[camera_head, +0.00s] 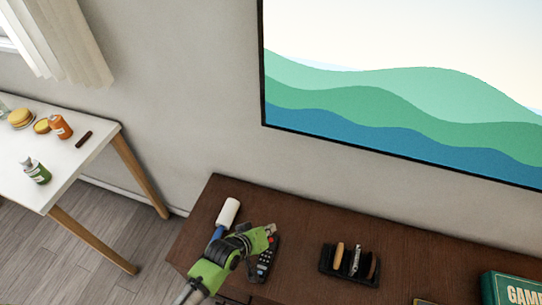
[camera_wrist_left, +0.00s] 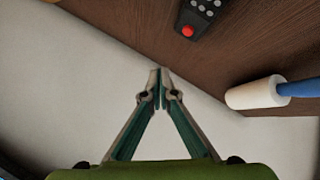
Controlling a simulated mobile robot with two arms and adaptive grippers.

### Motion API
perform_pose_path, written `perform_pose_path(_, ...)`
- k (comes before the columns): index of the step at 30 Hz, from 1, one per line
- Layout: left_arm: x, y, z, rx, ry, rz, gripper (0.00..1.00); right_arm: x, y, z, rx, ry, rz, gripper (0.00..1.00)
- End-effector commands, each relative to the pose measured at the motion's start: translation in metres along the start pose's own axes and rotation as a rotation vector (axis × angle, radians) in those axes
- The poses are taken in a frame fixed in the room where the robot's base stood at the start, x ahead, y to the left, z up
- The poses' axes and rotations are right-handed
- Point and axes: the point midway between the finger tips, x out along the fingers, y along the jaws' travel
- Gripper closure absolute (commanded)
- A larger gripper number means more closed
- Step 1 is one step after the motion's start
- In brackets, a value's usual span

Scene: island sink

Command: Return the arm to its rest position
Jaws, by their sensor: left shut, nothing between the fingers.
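My left gripper (camera_head: 271,229) reaches in from the bottom of the head view, over the left end of a dark brown wooden cabinet top (camera_head: 308,218). Its green arm hides part of the cabinet. In the left wrist view the two fingers of the left gripper (camera_wrist_left: 160,72) meet at their tips, with nothing between them. My right gripper is in neither view.
A lint roller (camera_head: 228,212) with a blue handle and a black remote (camera_head: 266,262) lie beside the gripper. A black organizer (camera_head: 335,271) and a green game box (camera_head: 500,287) are further right. A white table (camera_head: 75,133) with bottles stands left. A wall picture (camera_head: 400,100) hangs behind.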

Motion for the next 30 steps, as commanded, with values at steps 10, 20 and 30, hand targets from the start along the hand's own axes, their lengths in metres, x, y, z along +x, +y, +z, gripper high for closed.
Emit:
perform_pose_path(10,-0.022,-0.004,0.004,0.04,-0.026,-0.031,1.0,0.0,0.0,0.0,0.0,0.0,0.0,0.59)
perform_pose_path(20,-0.141,-0.047,0.015,0.229,-0.159,-0.22,1.0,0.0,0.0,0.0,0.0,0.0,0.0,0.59)
perform_pose_path(30,-0.238,-0.082,0.026,0.336,-0.275,-0.368,1.0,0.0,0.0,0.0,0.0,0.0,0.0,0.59)
